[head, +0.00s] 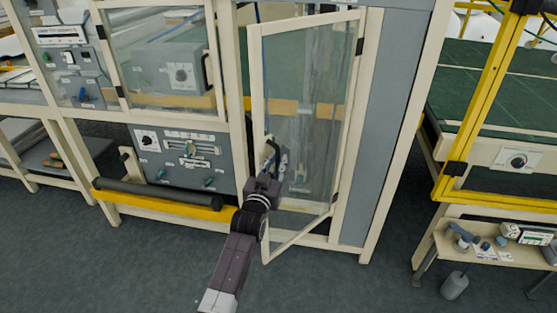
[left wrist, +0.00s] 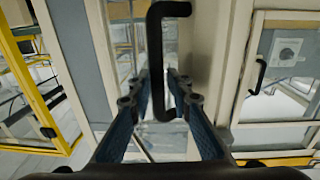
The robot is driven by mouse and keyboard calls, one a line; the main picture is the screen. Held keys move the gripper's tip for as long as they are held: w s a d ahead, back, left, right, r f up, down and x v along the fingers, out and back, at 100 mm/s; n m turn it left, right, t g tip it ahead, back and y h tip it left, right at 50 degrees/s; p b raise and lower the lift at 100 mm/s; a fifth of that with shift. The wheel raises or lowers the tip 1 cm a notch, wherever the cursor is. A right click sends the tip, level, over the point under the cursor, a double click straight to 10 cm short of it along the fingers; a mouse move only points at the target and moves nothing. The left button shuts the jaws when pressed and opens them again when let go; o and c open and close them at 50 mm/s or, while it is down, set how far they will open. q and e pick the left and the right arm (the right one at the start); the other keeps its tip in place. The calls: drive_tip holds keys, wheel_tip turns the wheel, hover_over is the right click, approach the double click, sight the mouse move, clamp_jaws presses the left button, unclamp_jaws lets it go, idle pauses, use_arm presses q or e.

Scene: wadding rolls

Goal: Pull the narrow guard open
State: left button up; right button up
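The narrow guard (head: 308,110) is a tall clear panel in a cream frame at the middle of the head view. It stands ajar. Its left edge is swung out towards me, and its right edge is at the machine's post. Its black bar handle (head: 273,147) is on the left side of the frame; it also shows close up in the left wrist view (left wrist: 156,60). My left gripper (head: 270,172) is at the handle. In the left wrist view its fingers (left wrist: 160,90) stand apart with the handle's bar between them; firm contact is not clear. My right gripper is out of view.
A wider clear guard (head: 160,60) and a grey control panel (head: 185,158) are left of the narrow guard. A yellow beam with a dark roller (head: 160,200) juts out below. A yellow frame (head: 485,100) and small table (head: 490,248) stand at right. The floor in front is clear.

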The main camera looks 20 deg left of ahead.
use_arm(q)
drive_tip(key=shift+o, duration=0.9)
drive_tip(key=shift+s+r, duration=0.1)
drive_tip(key=shift+r, duration=0.15)
drive_tip(key=s+d, duration=0.1)
drive_tip(key=s, duration=1.1)
